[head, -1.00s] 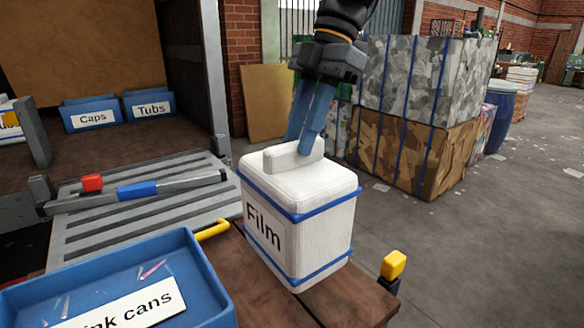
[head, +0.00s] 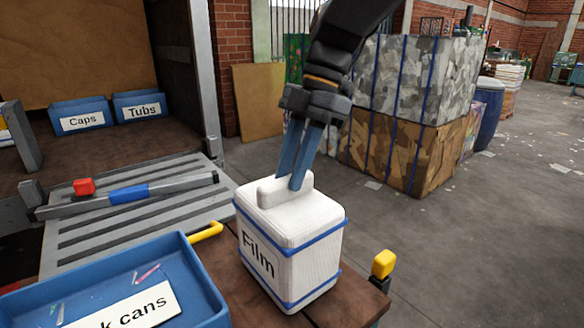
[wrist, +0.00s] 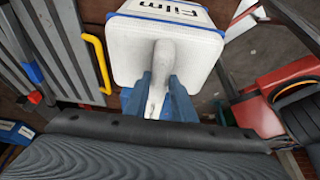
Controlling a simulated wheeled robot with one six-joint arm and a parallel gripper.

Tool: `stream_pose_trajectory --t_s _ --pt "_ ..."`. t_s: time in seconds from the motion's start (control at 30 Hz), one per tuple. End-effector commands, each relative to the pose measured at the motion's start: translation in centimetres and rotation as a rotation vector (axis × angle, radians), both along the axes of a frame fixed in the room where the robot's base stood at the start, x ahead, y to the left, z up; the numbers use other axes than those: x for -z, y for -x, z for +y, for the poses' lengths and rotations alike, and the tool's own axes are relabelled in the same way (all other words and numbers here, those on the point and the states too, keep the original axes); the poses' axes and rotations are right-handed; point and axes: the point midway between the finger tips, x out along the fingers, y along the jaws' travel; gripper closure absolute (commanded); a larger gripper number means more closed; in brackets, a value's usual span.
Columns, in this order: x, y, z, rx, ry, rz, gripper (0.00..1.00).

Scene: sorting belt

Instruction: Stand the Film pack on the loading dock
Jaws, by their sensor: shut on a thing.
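The Film pack (head: 290,247) is a white box with blue straps, a "Film" label and a raised white handle on top. It stands upright at the wooden table's (head: 345,304) front right in the head view; I cannot tell whether its base touches the wood. My gripper (head: 297,182) comes down from above with blue fingers shut on the handle. In the wrist view the pack (wrist: 135,50) lies beyond the fingers (wrist: 160,85), which sit on both sides of the handle. A grey slatted platform (head: 110,240), perhaps the loading dock, lies at the left.
A blue "Drink cans" tray (head: 200,285), its label partly cut off, is left of the pack. A grey bar (head: 190,185) with a red block crosses the slatted platform. Blue Caps (head: 80,115) and Tubs (head: 140,105) bins stand behind. A yellow-capped post (head: 383,264) is at the right; floor beyond is open.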

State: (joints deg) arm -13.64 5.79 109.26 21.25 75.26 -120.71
Motion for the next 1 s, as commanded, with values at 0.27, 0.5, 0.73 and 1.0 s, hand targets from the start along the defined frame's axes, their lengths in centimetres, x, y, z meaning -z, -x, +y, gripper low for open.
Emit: stream_pose_trajectory --t_s 0.27,0.5,0.73,1.0 --pt "0.0 0.0 0.0 0.000 0.000 0.000 0.58" --pt "-0.4 0.0 0.0 0.000 -0.001 -0.001 0.58" --pt "-3.4 -1.1 -1.1 0.002 -0.002 -0.006 0.58" --pt "-8.4 -2.3 -2.8 0.001 0.000 -0.003 0.58"
